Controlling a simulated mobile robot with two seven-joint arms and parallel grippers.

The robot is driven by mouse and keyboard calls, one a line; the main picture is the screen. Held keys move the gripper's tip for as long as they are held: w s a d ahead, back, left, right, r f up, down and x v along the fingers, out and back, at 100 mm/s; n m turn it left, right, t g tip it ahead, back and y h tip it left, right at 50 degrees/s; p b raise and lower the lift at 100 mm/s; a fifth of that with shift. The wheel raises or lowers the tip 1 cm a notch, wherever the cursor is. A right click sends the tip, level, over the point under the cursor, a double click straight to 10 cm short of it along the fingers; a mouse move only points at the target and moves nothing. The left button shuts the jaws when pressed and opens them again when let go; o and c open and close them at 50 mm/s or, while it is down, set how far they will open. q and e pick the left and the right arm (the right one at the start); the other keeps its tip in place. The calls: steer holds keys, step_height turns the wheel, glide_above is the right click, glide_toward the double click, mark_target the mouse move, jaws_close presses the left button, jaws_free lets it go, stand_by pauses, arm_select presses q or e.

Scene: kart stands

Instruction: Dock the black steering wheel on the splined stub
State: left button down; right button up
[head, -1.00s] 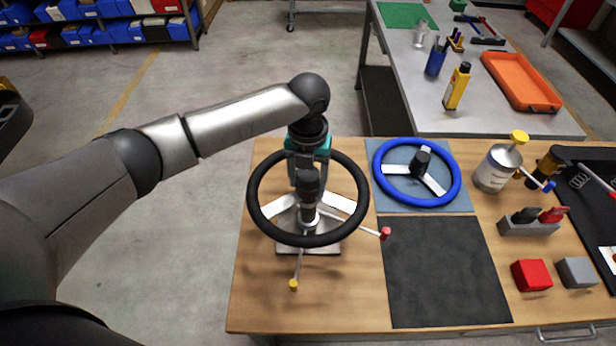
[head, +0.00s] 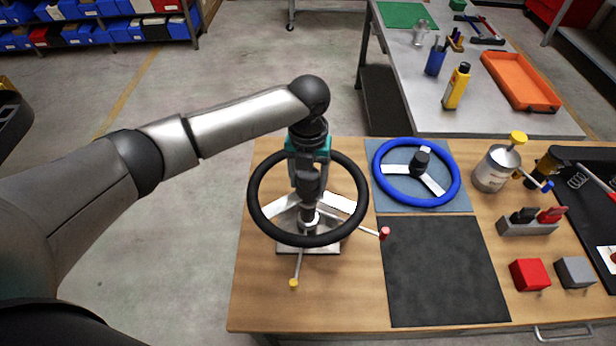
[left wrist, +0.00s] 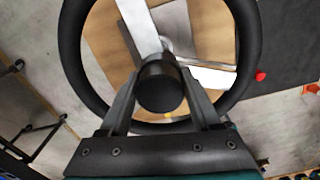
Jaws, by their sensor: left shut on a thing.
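The black steering wheel (head: 361,215) has a black rim, pale metal spokes and a black hub. My left gripper (head: 309,190) reaches down from above and is shut on the hub, which also shows between its fingers in the left wrist view (left wrist: 161,88). The wheel is over the metal stand (head: 325,248) at the left of the wooden bench. A pale collar (head: 309,221) shows under the hub. The splined stub is mostly hidden by the wheel and gripper, so I cannot tell how far the hub sits on it. My right gripper is out of view.
Levers with a red knob (head: 384,233) and a yellow knob (head: 293,283) stick out below the wheel. A blue steering wheel (head: 377,176) lies on a blue mat to the right. The dark mat (head: 445,272) is bare. A can (head: 494,170) and blocks stand farther right.

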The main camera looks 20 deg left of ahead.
arm_select(q)
steer(key=shift+r+p, duration=0.15)
steer(key=shift+p, duration=0.15)
steer(key=shift+f+b, duration=0.4)
steer(key=shift+f, duration=0.3)
stand_by(0.7)
steer(key=shift+c, duration=2.4)
jaws_free()
steer(key=shift+o, duration=0.6)
steer(key=shift+f, duration=0.1)
step_height(320, 180, up, 6)
steer(key=p, duration=0.6)
steer(key=shift+r, duration=2.6)
